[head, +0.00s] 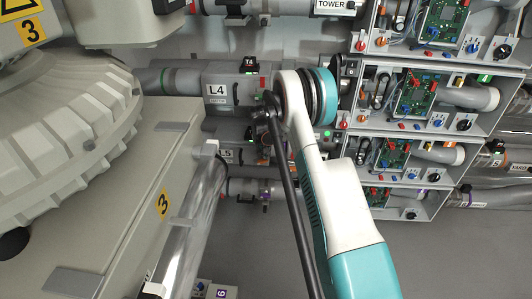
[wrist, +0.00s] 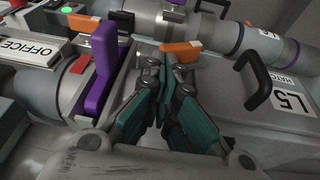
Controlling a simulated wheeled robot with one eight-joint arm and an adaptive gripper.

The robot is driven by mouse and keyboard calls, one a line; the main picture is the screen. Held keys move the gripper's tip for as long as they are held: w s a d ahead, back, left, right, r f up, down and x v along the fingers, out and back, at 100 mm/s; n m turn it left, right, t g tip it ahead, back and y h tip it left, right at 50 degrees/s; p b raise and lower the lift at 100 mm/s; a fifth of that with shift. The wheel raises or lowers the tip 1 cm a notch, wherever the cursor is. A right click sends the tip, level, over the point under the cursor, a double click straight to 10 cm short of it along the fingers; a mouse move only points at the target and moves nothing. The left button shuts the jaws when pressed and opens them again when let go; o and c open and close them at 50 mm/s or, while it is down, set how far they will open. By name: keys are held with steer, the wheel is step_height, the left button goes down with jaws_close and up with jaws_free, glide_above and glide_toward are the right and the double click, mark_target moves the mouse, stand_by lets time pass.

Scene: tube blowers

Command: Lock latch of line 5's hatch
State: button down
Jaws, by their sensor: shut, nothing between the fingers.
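In the wrist view, line 5's hatch shows at the right, with a black handle (wrist: 257,82) and a white L5 label (wrist: 288,102). An orange latch piece (wrist: 181,47) lies along the hatch's upper edge, just beyond my fingertips. A second orange piece (wrist: 84,22) shows at the upper left. My gripper (wrist: 167,62) has its teal fingers closed together with nothing between them. Its tips are close to the nearer orange piece; I cannot tell whether they touch. In the head view, the L5 label (head: 225,154) shows left of my arm, which hides much of that line.
A purple lever (wrist: 102,72) stands left of my fingers, near an OFFICE label (wrist: 42,45). In the head view, line L4 (head: 216,90) lies above line 5. Open boxes with circuit boards (head: 418,95) stand right of my arm. A large grey machine (head: 70,110) fills the left.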

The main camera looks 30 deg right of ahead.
steer(key=shift+s+d+f, duration=0.3)
steer(key=shift+d, duration=0.15)
steer(key=shift+s+d+f, duration=0.25)
steer(key=shift+d, duration=0.15)
stand_by(1.0)
